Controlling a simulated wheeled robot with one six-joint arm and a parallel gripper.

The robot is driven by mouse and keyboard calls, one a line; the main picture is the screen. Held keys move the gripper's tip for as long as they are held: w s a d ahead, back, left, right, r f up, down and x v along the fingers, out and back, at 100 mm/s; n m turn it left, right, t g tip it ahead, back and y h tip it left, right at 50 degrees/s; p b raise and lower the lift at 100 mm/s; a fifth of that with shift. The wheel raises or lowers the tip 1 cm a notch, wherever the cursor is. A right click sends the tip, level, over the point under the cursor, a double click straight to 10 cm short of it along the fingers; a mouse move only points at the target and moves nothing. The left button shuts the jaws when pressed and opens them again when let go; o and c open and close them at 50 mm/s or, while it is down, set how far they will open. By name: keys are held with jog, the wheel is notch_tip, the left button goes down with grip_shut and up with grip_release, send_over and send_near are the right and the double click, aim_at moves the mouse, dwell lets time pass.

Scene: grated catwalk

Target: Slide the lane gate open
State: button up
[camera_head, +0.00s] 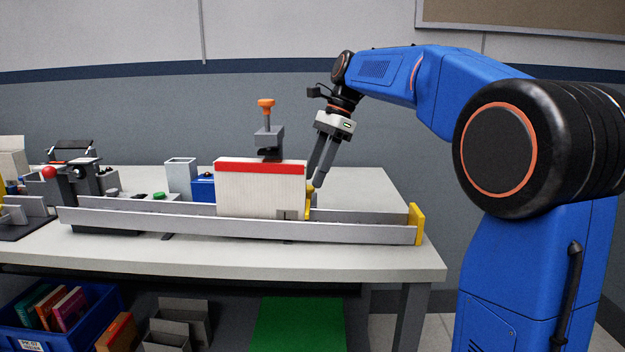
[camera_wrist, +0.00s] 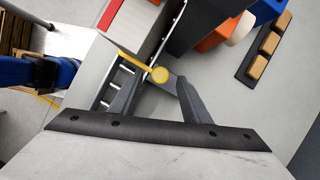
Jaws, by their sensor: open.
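The lane is a long channel with grey rails (camera_head: 250,228) and a yellow end plate (camera_head: 416,224) at its right end. A white box with a red top stripe (camera_head: 260,192) stands in it. The lane gate is a yellow piece (camera_head: 308,201) just right of the box. In the wrist view the gate shows as a yellow bar (camera_wrist: 135,62) with a round knob (camera_wrist: 159,75). My gripper (camera_head: 315,185) points down at the gate. Its open fingers (camera_wrist: 160,80) lie on either side of the knob; I cannot tell whether they touch it.
A grey clamp with an orange knob (camera_head: 267,122) stands behind the box. A white container (camera_head: 181,178) and a blue bin (camera_head: 203,188) are behind the lane. A red-ball lever (camera_head: 49,172) is at left. The table's right end (camera_head: 375,190) behind the lane is clear.

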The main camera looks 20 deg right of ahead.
aim_at(308, 201)
jog(key=shift+x, duration=1.1)
